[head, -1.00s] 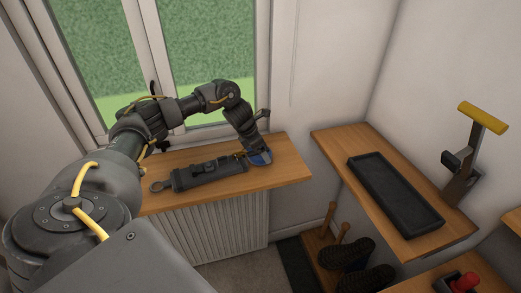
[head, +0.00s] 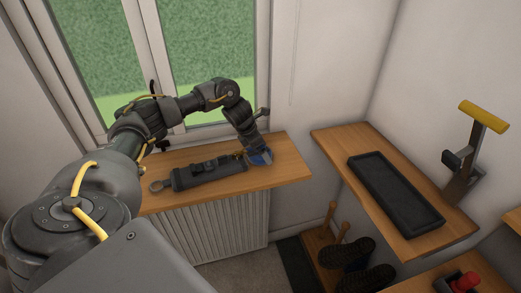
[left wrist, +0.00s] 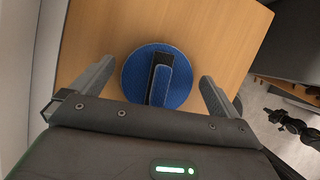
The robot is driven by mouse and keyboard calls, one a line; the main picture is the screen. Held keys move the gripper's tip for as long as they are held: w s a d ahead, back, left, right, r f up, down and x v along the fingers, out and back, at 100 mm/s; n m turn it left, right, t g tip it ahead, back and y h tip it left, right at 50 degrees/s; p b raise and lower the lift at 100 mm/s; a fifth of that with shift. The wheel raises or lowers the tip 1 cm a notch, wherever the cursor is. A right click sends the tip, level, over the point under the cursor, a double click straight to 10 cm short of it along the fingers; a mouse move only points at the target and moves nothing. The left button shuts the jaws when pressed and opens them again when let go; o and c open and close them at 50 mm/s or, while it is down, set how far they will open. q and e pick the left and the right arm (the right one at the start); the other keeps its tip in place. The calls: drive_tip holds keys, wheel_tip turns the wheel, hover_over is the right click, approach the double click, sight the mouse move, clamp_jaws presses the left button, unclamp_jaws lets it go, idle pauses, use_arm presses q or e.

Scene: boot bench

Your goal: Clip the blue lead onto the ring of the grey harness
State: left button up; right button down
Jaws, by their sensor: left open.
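The blue lead (head: 265,157) lies on the wooden window shelf, just right of the grey harness. In the left wrist view it is a round blue coil (left wrist: 182,95) with a black strip across its middle. My left gripper (left wrist: 157,80) is open, pointing down at the lead, with one finger on each side of the coil and a visible gap to each. In the head view the gripper partly hides the lead.
The window shelf (head: 285,170) sits above a white radiator (head: 215,230). A second shelf at right holds a black tray (head: 395,193). A yellow-handled tool (head: 483,117) stands beside it. Dark boots (head: 350,252) are below, and a red-topped object (head: 466,283) is at lower right.

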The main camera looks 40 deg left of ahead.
use_arm(q)
drive_tip(key=b+v, duration=0.1)
drive_tip(key=v, duration=0.8)
drive_tip(key=shift+r+b, duration=0.15)
drive_tip(key=shift+b, duration=0.2)
drive_tip(key=shift+s+a+r, duration=0.1)
drive_tip(key=shift+s+r, duration=0.2)
drive_tip(key=shift+r, duration=0.25)
drive_tip(key=shift+r, duration=0.1)
